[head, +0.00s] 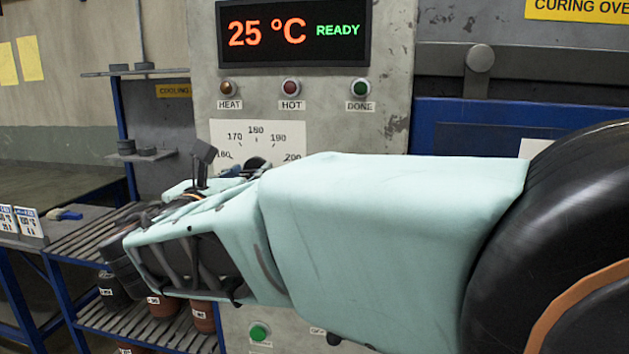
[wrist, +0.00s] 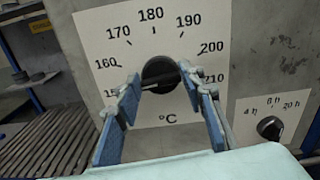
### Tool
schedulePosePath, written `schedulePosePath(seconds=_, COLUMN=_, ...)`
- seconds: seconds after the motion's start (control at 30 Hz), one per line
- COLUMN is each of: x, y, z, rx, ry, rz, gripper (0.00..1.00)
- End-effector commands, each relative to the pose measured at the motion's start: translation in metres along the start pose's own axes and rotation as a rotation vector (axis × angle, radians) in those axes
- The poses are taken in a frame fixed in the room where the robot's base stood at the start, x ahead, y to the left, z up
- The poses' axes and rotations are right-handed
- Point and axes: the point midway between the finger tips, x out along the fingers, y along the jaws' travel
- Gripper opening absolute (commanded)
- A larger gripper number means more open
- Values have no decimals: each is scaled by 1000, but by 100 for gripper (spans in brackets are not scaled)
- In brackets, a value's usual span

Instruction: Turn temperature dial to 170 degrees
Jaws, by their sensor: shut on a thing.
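The black temperature dial (wrist: 159,72) sits on a white scale plate (wrist: 105,52) marked in °C, with 160, 170, 180, 190, 200 and 210 readable around it. My gripper (wrist: 160,80) has its two blue fingers on either side of the dial, shut on its grip bar. The bar looks slightly tilted from level; I cannot tell which number it points to. In the head view, my covered arm hides my fingers and most of the dial, and the upper part of the scale plate (head: 275,133) shows above it. The display (head: 293,33) reads 25 °C READY.
A smaller black time knob (wrist: 270,127) is to the lower right of the dial. HEAT (head: 228,88), HOT (head: 290,87) and DONE (head: 360,88) lamps sit above the scale. A green button (head: 259,331) is below my arm. A slatted rack (head: 85,240) stands at left.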

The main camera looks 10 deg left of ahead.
Motion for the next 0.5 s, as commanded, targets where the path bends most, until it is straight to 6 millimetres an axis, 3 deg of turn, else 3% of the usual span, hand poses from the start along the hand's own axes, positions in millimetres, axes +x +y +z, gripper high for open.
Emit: schedulePosePath(seconds=0.5, x=0, y=-2, z=-6, rx=476, ry=-4, rz=0, gripper=12)
